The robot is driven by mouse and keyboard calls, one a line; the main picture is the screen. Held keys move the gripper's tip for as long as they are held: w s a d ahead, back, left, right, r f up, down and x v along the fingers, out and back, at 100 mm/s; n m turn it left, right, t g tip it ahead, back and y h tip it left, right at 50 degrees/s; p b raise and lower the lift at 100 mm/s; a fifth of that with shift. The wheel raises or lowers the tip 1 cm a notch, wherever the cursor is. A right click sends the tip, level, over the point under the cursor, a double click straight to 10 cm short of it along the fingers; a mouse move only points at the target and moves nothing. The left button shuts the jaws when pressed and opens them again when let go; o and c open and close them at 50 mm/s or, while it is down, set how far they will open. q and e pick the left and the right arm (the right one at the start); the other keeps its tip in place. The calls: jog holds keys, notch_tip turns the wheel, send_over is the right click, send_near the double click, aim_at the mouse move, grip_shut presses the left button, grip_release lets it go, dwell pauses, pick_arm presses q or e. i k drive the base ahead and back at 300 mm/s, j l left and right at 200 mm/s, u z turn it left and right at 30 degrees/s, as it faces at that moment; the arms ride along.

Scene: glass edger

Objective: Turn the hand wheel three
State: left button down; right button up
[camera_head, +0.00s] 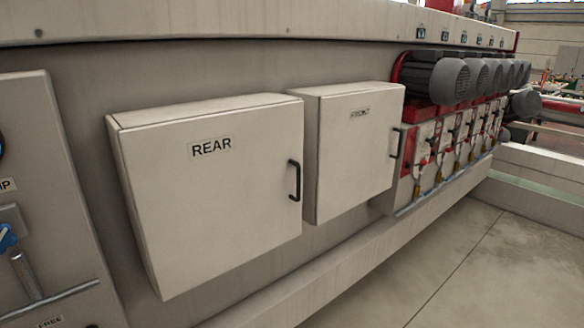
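I cannot make out any hand wheel for certain. A blue knob or handle (6,238) is cut off by the left edge, on a light panel (45,150). A dark round part above it is also cut off, and I cannot tell what it is. A metal lever with a coiled grip (25,275) and a long thin rod (60,298) sit low on that panel. Neither of my grippers is in view.
Two shut boxes, marked REAR (215,210) and FRONT (355,155), jut from the machine's side, each with a black handle. Several grey motors (452,80) line the red section at right. The concrete floor (470,260) is clear at lower right.

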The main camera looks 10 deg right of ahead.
aim_at(472, 124)
jog(key=i+l+z, duration=0.1)
jog(key=l, duration=0.4)
jog(key=i+l+z, duration=0.1)
jog(key=l, duration=0.35)
jog(key=i+l+z, duration=0.1)
jog(key=i+l, duration=0.2)
jog(key=l, duration=0.15)
jog(key=i+l+z, duration=0.1)
jog(key=l, duration=0.35)
jog(key=i+l+z, duration=0.1)
jog(key=i+l, duration=0.25)
jog(key=i+l+z, duration=0.1)
jog(key=l, duration=0.35)
jog(key=i+l, duration=0.3)
jog(key=l, duration=0.15)
jog(key=i+l, duration=0.3)
jog(key=l, duration=0.15)
jog(key=i+l, duration=0.3)
jog(key=l, duration=0.15)
